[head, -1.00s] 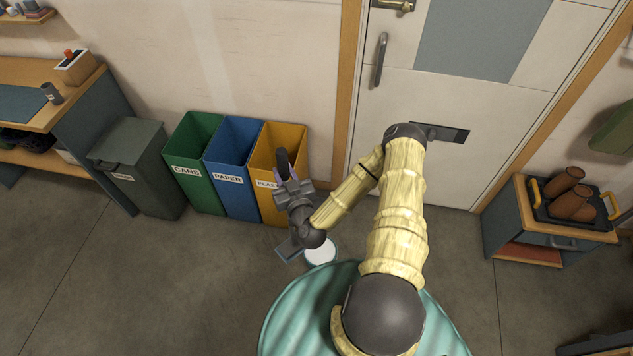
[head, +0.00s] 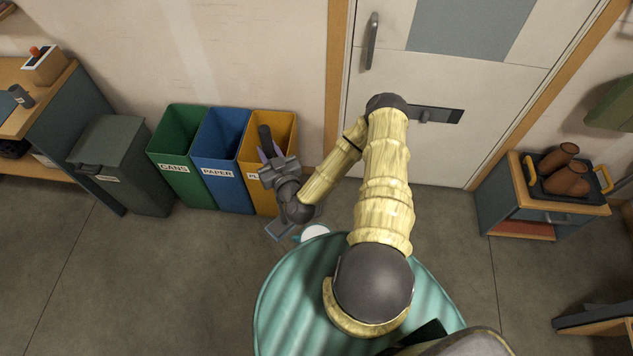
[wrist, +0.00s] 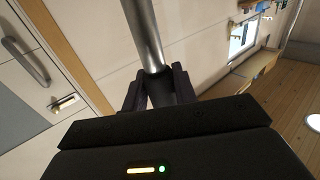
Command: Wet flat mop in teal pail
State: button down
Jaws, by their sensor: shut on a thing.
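My gripper (head: 272,158) is in front of the yellow bin in the head view. It is shut on the mop's handle, whose dark grip end (head: 265,134) sticks up above the jaws. In the wrist view the jaws (wrist: 156,88) close around the grey metal pole (wrist: 143,35). Low beside my forearm, a flat grey-blue piece (head: 280,231), apparently the mop head, is partly hidden. Just right of it is a small round pail (head: 314,232) with a pale inside and teal rim, partly covered by my body. I cannot tell whether the mop head touches the pail.
Green (head: 180,165), blue (head: 222,165) and yellow (head: 262,195) bins stand along the wall, with a lidded grey bin (head: 122,165) to their left. A door (head: 480,130) is behind my arm. Floor at the left is clear.

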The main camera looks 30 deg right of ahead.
jog(key=d+f+n+g+y+b, duration=0.1)
jog(key=d+f+n+y+b, duration=0.1)
jog(key=d+f+b, duration=0.3)
jog(key=d+f+n+g+y+b, duration=0.1)
jog(key=d+f+n+y+b, duration=0.2)
jog(key=f+b, duration=1.1)
jog(key=d+f+n+g+y+b, duration=0.1)
jog(key=d+f+y+b, duration=0.5)
jog(key=b, duration=2)
jog(key=shift+d+f+n+g+b, duration=0.4)
jog(key=shift+d+f+n, duration=0.35)
jog(key=shift+f, duration=0.95)
jog(key=shift+a, duration=0.1)
notch_tip(320, 180, down, 6)
jog(key=b, duration=0.5)
jog(key=shift+f+b, duration=0.35)
jog(key=shift+f, duration=0.25)
